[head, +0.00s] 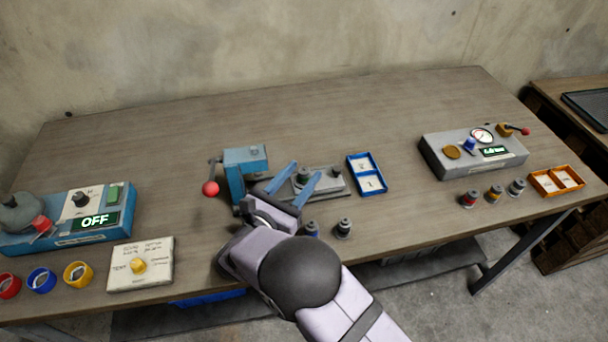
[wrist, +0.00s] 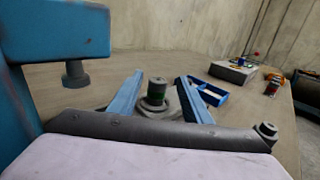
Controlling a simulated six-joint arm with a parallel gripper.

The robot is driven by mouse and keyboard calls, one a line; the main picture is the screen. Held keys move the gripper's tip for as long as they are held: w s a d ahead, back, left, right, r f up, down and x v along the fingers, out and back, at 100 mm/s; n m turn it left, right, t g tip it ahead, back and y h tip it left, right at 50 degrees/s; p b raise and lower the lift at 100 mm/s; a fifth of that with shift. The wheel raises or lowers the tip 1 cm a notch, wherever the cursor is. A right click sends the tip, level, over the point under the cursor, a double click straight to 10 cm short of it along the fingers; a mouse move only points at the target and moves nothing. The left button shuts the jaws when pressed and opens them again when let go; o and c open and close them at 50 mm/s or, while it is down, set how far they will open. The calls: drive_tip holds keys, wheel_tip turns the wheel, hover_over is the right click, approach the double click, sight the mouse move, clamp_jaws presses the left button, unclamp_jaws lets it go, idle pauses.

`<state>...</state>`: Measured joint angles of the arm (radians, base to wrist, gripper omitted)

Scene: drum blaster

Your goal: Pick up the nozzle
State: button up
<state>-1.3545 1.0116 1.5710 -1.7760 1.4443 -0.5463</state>
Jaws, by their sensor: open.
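A dark nozzle with a green band (head: 303,175) stands upright on the grey plate of the blue press (head: 236,180). It also shows in the wrist view (wrist: 156,98), seated on a round grey base. My gripper (head: 296,174) is open, its two blue fingers on either side of this nozzle. In the wrist view my gripper (wrist: 160,78) shows a gap between each finger and the nozzle. Two similar nozzles, one blue-banded (head: 312,229) and one green-banded (head: 344,229), stand on the table near my wrist; my arm partly hides the blue-banded one.
The press has a red-knobbed lever (head: 210,188) and a head close on the left in the wrist view (wrist: 60,35). A blue two-slot tray (head: 380,160) lies right of the plate. A grey gauge box (head: 432,152) stands farther right. The table's back is clear.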

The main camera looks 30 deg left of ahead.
drive_tip(key=shift+w+a+r+p, duration=0.1)
drive_tip(key=shift+w+p, duration=0.45)
drive_tip(key=shift+w, duration=0.9)
drive_tip(key=shift+w+a+p, duration=0.1)
drive_tip(key=shift+w+p, duration=0.45)
drive_tip(key=shift+w, duration=0.9)
drive_tip(key=shift+c, duration=0.2)
clamp_jaws()
drive_tip(key=shift+r, duration=0.2)
drive_tip(key=shift+r+b, duration=0.35)
drive_tip(key=shift+r, duration=0.1)
drive_tip(key=shift+s+a+r, duration=0.1)
drive_tip(key=shift+s, duration=0.2)
drive_tip(key=s+b, duration=0.1)
drive_tip(key=s, duration=0.4)
drive_tip(key=s+b, duration=0.1)
drive_tip(key=s, duration=0.5)
drive_tip(key=s+b, duration=0.1)
drive_tip(key=s, duration=0.5)
drive_tip(key=shift+s+d+b, duration=0.25)
drive_tip(key=shift+d+b, duration=0.05)
drive_tip(key=shift+b, duration=0.1)
